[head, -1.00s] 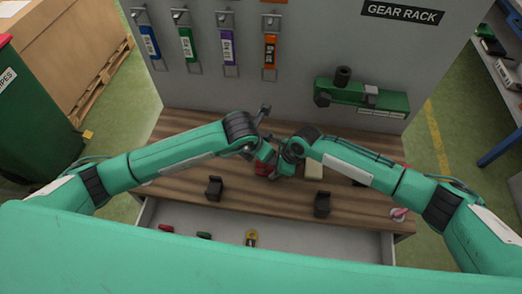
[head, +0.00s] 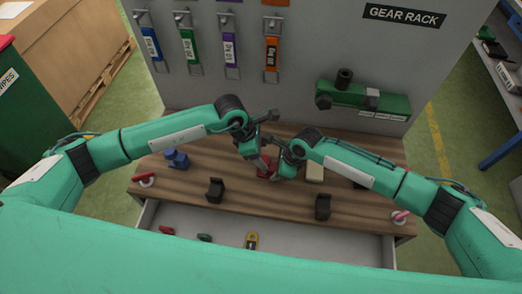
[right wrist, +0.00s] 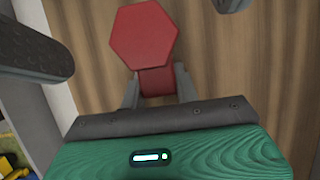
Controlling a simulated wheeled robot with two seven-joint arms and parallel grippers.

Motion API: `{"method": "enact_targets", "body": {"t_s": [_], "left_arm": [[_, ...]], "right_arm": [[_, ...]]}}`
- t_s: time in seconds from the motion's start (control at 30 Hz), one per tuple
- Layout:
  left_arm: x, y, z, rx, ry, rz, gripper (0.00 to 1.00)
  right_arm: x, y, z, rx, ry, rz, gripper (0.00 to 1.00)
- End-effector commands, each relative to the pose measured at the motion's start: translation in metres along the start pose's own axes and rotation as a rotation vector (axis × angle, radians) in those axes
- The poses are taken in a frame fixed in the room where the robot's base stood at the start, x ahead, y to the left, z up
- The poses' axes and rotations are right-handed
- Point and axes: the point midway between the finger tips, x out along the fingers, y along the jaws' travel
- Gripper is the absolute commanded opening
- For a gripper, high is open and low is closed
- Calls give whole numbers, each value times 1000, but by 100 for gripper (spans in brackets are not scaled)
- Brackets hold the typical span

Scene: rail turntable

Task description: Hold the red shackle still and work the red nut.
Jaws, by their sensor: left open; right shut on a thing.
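The red shackle (head: 264,173) stands on the wooden bench at the middle, partly hidden by my arms. In the right wrist view, the red hexagonal nut (right wrist: 143,35) faces the camera above the red body (right wrist: 158,82). My right gripper (head: 279,173) is shut on this red body, with one grey finger on each side. My left gripper (head: 260,158) is open, close above the shackle. In the right wrist view, dark grey fingers show at the left and top edges, apart from the nut.
Black holders (head: 215,190) and (head: 322,206) stand at the bench front. A blue part (head: 177,158) is at left and a pale block (head: 314,172) right of the shackle. An open drawer (head: 300,242) with small items lies below. The grey panel (head: 290,80) rises behind.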

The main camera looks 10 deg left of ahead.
Motion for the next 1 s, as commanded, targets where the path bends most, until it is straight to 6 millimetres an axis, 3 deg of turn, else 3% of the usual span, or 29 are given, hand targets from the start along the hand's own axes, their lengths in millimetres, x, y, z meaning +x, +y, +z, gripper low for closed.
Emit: {"method": "enact_targets", "body": {"t_s": [0.43,0.8,1.0], "left_arm": [[0,3,1,238,2,-98,65],[0,6,3,584,0,-241,65],[1,6,3,664,0,-275,65]], "right_arm": [[0,0,-1,1,2,0,0],[0,0,-1,1,2,0,0],[0,0,-1,1,2,0,0]]}}
